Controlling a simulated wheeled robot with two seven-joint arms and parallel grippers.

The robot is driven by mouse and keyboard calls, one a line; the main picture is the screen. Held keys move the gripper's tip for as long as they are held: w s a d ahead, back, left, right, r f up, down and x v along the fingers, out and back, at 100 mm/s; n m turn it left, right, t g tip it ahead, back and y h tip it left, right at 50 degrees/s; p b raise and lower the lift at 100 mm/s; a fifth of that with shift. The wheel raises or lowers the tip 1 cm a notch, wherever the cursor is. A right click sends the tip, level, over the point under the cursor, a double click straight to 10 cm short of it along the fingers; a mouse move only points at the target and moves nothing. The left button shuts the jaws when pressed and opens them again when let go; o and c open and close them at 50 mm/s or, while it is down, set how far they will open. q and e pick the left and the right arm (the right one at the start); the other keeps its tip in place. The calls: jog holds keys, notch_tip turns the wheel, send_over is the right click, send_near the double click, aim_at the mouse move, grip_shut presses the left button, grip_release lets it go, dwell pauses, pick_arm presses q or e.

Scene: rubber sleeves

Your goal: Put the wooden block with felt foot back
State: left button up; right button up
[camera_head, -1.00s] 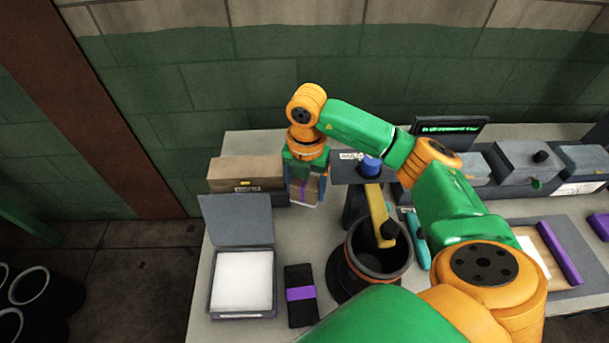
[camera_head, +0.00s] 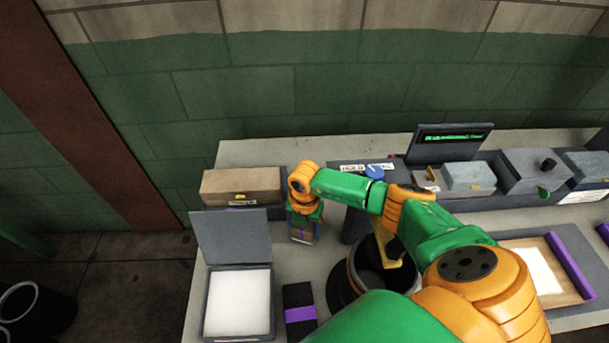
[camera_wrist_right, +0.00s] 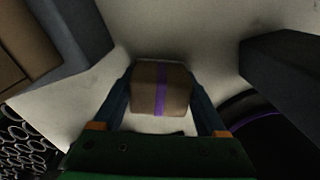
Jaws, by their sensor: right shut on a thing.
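The wooden block with a purple stripe (camera_wrist_right: 160,88) is between the fingers of my right gripper (camera_wrist_right: 161,98) in the right wrist view. In the head view, my right gripper (camera_head: 303,230) points down, shut on the block (camera_head: 301,237), low over the bench at the left. The block hangs near the bench top; I cannot tell whether it touches. Its felt foot is not clearly seen. My left gripper is not in view.
A larger wooden box (camera_head: 241,181) stands behind and left of the gripper. An open grey case with a white pad (camera_head: 239,300), a black purple-banded block (camera_head: 299,320) and a dark round pot (camera_head: 356,292) lie nearer. Grey units (camera_head: 525,172) line the back right.

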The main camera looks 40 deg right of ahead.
jog(key=shift+f, duration=0.1)
jog(key=o, duration=0.8)
jog(key=shift+c, duration=0.2)
jog(key=o, duration=0.4)
jog(key=shift+c, duration=0.2)
notch_tip(320, 180, up, 12)
jog(key=shift+r+b, duration=0.15)
jog(key=shift+b, duration=0.15)
